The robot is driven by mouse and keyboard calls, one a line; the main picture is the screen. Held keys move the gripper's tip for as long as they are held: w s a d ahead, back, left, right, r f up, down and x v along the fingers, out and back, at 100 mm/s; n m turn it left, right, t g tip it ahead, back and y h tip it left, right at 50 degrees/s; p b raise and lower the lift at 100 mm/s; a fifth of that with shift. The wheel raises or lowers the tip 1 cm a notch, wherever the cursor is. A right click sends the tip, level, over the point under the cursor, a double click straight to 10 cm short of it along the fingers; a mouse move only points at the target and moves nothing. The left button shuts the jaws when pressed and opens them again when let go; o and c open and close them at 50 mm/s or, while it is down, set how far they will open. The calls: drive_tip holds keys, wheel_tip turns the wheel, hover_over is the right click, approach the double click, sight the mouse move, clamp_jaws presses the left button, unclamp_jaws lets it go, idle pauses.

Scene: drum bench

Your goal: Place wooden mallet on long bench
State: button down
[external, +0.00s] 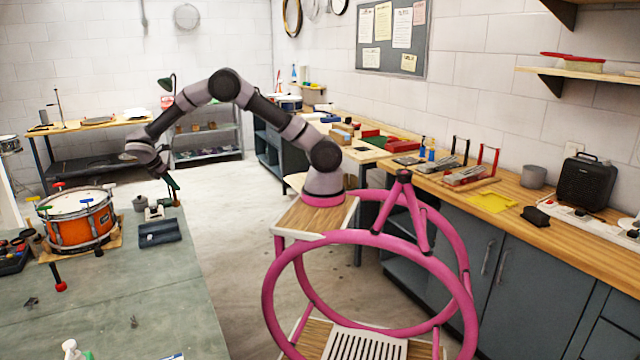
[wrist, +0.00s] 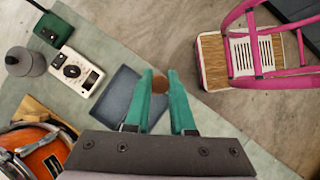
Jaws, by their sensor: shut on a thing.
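My gripper (wrist: 160,88) has teal fingers, shut on a brown round piece seen end-on between the tips; it looks like the end of the wooden mallet (wrist: 160,84). The rest of the mallet cannot be made out. In the external view my gripper (external: 173,190) hangs above the far end of the green-topped bench (external: 150,290) at left, and the mallet is too small to tell there. A long wooden-topped bench (external: 465,198) with grey cabinets runs along the right wall, well away from my gripper.
An orange drum (external: 77,222), a dark blue tray or cloth (external: 160,233) and a white meter (wrist: 78,72) lie on the green bench. The wooden bench holds a yellow sheet (external: 492,202), a black heater (external: 587,182) and tools, with bare patches between. Open floor separates the benches.

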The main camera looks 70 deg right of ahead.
drive_tip(key=a+n+t+y, duration=0.2)
drive_tip(key=a+n+t, duration=0.4)
drive_tip(key=a+n, duration=1.25)
drive_tip(key=s+a+r+n+t+y, duration=0.1)
drive_tip(key=s+a+n+y, duration=0.3)
drive_tip(key=a, duration=1)
drive_tip(key=s+a+r+n+y, duration=0.1)
drive_tip(key=s+a+n+y, duration=0.15)
drive_tip(key=s+a, duration=0.75)
drive_tip(key=w+a+f, duration=0.3)
drive_tip(key=f, duration=0.2)
drive_tip(key=shift+w+a, duration=0.4)
wheel_tip(320, 180, down, 9)
drive_tip(key=shift+f, duration=0.2)
drive_tip(key=shift+f+h, duration=0.15)
drive_tip(key=shift+h, duration=0.1)
drive_tip(key=c, duration=0.8)
unclamp_jaws()
